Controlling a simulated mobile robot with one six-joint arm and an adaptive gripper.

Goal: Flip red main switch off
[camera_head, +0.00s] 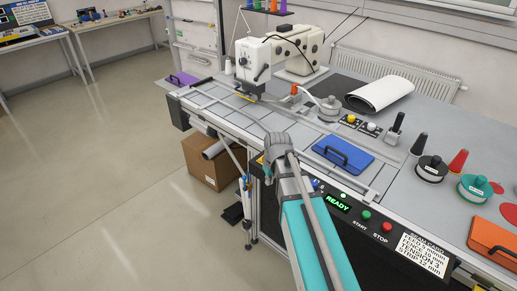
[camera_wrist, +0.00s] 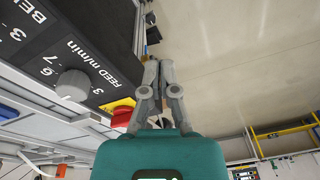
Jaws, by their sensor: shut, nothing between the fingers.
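A red part on a yellow plate (camera_wrist: 121,110) shows in the wrist view, at the edge of a dark control panel. It looks like the red main switch, but my gripper partly covers it and its position cannot be read. My gripper (camera_wrist: 158,66) is shut and empty. Its fingers lie just right of the red part in the picture and point past the panel toward the floor. I cannot tell whether they touch it.
A grey feed knob (camera_wrist: 73,84) sits beside the red part on the panel. The table front carries a green start button (camera_head: 366,215) and a red stop button (camera_head: 387,226). A cardboard box (camera_head: 213,163) stands under the table. The floor at left is clear.

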